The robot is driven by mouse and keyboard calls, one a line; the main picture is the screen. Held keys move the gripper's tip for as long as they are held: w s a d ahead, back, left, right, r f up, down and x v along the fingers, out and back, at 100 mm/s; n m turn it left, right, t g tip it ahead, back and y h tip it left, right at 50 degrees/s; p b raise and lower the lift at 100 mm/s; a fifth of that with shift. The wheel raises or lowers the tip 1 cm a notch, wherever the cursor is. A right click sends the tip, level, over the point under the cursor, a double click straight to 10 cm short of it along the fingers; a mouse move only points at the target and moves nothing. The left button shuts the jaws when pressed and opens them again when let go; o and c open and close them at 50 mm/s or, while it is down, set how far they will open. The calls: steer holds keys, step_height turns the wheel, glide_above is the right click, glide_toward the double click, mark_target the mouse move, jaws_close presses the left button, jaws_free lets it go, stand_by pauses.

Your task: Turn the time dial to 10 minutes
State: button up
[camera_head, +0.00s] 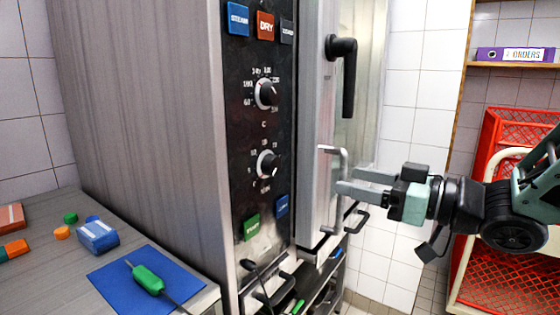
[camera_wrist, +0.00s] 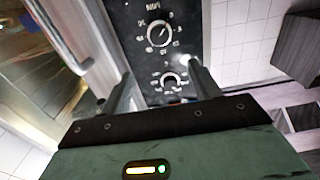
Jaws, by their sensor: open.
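The time dial (camera_head: 267,164) is the lower of two dark knobs on the oven's black control panel, with a minutes label under it. Its pale pointer mark seems to point up and right; the numbers are too small to read surely. In the wrist view, which is upside down, the time dial (camera_wrist: 160,31) is the upper one. My gripper (camera_head: 347,180) is open and empty, to the right of the panel and level with the dial's lower side, apart from it. In the wrist view my gripper's fingers (camera_wrist: 160,78) frame the panel.
The temperature dial (camera_head: 266,93) sits above the time dial. Coloured buttons, such as a green one (camera_head: 251,228), lie above and below. A black latch handle (camera_head: 346,75) is higher. A counter (camera_head: 55,220) with small items is left.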

mark_target(277, 165)
steer(key=p+x, duration=0.4)
steer(key=x, duration=1.2)
steer(key=shift+w+a, duration=0.1)
steer(key=shift+a, duration=0.05)
steer(key=c, duration=1)
